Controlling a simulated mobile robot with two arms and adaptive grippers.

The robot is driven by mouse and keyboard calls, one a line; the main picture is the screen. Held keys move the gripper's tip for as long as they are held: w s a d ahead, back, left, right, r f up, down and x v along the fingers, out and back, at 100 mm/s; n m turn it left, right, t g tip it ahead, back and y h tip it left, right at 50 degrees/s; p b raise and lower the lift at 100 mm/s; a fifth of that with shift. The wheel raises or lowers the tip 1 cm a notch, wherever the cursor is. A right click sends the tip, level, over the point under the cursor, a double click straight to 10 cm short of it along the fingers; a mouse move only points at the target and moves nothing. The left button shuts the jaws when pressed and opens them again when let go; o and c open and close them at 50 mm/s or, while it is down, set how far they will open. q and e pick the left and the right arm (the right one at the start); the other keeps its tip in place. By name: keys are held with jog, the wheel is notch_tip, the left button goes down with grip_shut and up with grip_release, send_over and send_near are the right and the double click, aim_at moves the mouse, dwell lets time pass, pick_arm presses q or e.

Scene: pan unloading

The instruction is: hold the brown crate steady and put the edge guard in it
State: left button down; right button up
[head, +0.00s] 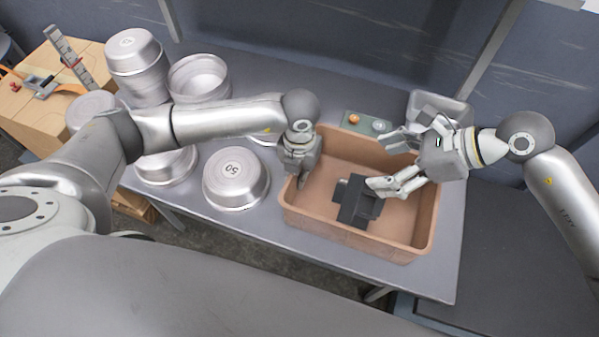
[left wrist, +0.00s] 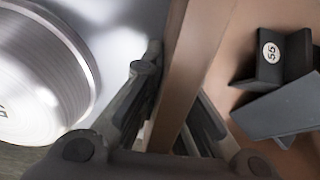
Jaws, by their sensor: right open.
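The brown crate (head: 300,219) stands on the grey table, and its wall (left wrist: 196,60) runs between my left fingers in the left wrist view. My left gripper (head: 300,178) is closed over the crate's left wall, one finger on each side. The dark edge guard (head: 352,213) lies inside the crate near the middle; in the left wrist view its angled dark faces (left wrist: 285,105) and a round "55" label show. My right gripper (head: 385,162) is open over the crate, its lower fingers close above the edge guard. Whether they touch it, I cannot tell.
Several metal pans stand left of the crate, the nearest a pan marked 50 (head: 235,178). A small green panel with buttons (head: 366,123) and a grey tray (head: 440,103) are behind the crate. A cardboard box (head: 40,112) stands at the far left.

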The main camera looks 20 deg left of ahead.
jog(key=v, duration=1)
pick_arm(q)
jog(key=c, duration=2.1)
grip_release()
pick_arm(e)
jog(key=shift+d+r, duration=0.1)
pick_arm(q)
jog(key=o, duration=0.5)
jog(key=shift+o, duration=0.2)
notch_tip(320, 180, up, 12)
jog(key=shift+r, duration=0.1)
